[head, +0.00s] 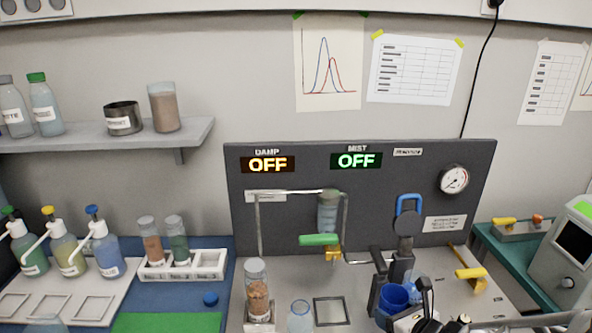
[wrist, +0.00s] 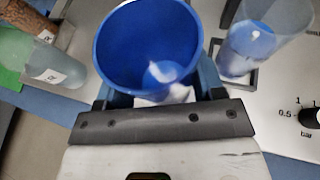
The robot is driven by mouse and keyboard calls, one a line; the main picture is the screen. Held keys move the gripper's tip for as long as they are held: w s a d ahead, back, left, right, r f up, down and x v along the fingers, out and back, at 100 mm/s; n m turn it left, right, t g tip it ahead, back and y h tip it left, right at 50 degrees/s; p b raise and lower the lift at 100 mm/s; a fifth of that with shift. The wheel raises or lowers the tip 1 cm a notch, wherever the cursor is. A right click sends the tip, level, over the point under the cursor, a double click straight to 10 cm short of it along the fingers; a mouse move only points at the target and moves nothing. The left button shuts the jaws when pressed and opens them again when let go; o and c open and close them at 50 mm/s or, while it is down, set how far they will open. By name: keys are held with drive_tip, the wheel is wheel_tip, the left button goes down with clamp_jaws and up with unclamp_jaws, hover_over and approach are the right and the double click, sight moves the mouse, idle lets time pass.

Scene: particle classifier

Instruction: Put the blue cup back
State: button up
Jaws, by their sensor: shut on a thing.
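The blue cup (head: 391,298) is at the lower right of the head view, over the grey bench in front of the dark panel. Its open mouth fills the top middle of the wrist view (wrist: 118,45), with a pale patch inside. My gripper (wrist: 158,88) is shut on the cup, with a finger on either side. In the head view my gripper (head: 408,306) partly covers it. I cannot tell whether the cup's base touches the bench.
A clear vessel with blue contents (wrist: 248,45) stands close beside the cup. An empty square frame (head: 330,311) lies to the left. The dark panel (head: 290,222) stands behind.

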drive_tip(key=a+r+n+g+y, duration=0.1)
drive_tip(key=a+n+g+y, duration=0.2)
drive_tip(key=a, duration=0.6)
drive_tip(key=shift+w+a+n+y, duration=0.25)
drive_tip(key=shift+w+n+y, duration=0.1)
drive_tip(key=shift+n+y, duration=0.7)
drive_tip(key=shift+f, duration=1.9)
drive_tip(key=shift+f, duration=2)
drive_tip(key=shift+f, duration=0.1)
drive_tip(key=o, duration=1)
drive_tip(key=shift+o, duration=0.2)
